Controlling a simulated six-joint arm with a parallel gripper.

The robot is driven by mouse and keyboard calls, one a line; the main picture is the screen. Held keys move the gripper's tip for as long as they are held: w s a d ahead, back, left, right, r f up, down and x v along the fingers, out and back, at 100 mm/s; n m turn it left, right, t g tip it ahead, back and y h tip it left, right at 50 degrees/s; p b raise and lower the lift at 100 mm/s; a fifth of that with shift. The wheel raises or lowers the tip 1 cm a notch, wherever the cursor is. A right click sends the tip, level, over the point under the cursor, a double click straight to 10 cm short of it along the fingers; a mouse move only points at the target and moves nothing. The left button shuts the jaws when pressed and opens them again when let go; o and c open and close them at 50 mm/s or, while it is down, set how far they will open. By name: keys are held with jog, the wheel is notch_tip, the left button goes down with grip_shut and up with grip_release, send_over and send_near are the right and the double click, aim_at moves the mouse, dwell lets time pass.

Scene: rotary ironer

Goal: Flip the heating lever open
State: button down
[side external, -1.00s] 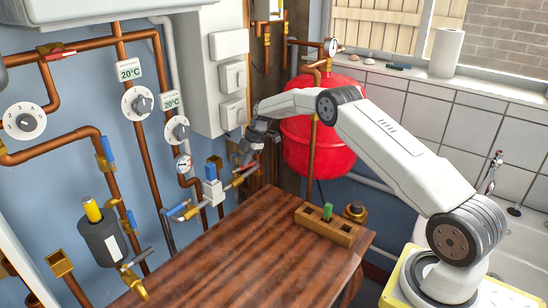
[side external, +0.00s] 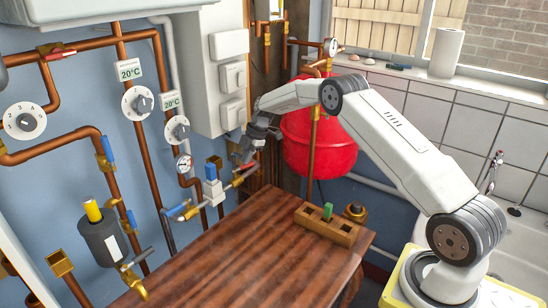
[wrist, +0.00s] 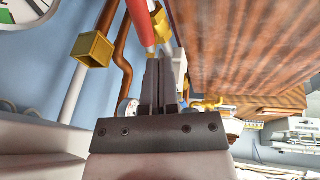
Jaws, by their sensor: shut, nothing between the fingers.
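A red lever handle (wrist: 140,22) shows at the top of the wrist view, beside a brass valve fitting (wrist: 161,25). I cannot tell for certain that it is the heating lever. My gripper (wrist: 158,62) is shut and empty, with its fingertips just below the red handle; whether they touch it is unclear. In the side view my gripper (side external: 240,161) is right above the brass pipe fitting (side external: 240,180), next to the white valve with a blue cap (side external: 212,188). There the red handle is mostly hidden by the gripper.
A wooden table (side external: 235,250) lies below, with a wooden block (side external: 327,228) on it. A red tank (side external: 325,150) stands behind my arm. Copper pipes, dials and blue levers cover the wall at left. An open-ended brass fitting (wrist: 92,50) shows in the wrist view.

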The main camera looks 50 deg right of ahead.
jog(key=v, duration=1.1)
jog(key=shift+s+a+r, duration=0.25)
jog(key=shift+s+a, duration=0.1)
jog(key=shift+s, duration=0.1)
jog(key=s+a+f+m+h, duration=0.1)
jog(key=s+a+m+h, duration=0.1)
jog(key=s+a+m, duration=0.75)
jog(key=s+a+f+m, duration=0.1)
jog(key=s+a+m, duration=0.1)
jog(key=s+a, duration=0.35)
jog(key=s+a+f+m+h, duration=0.1)
jog(key=s+a+f+m, duration=0.1)
jog(key=s, duration=0.6)
jog(key=s+a+f+m, duration=0.1)
jog(key=s+a+m, duration=0.2)
jog(key=s, duration=0.3)
jog(key=w+d+r+m+t, duration=0.1)
jog(key=w+d+m+t, duration=0.1)
jog(key=w+d+m, duration=0.6)
jog(key=w+d+r+m+t+h, duration=0.1)
jog(key=w+d+r+m, duration=0.1)
jog(key=w+d+m, duration=0.7)
jog(key=w+m, duration=0.3)
jog(key=w, duration=0.5)
jog(key=shift+r+t+h, duration=0.3)
jog(key=shift+t, duration=0.1)
jog(key=shift+w+d+f, duration=0.15)
jog(key=shift+w, duration=0.05)
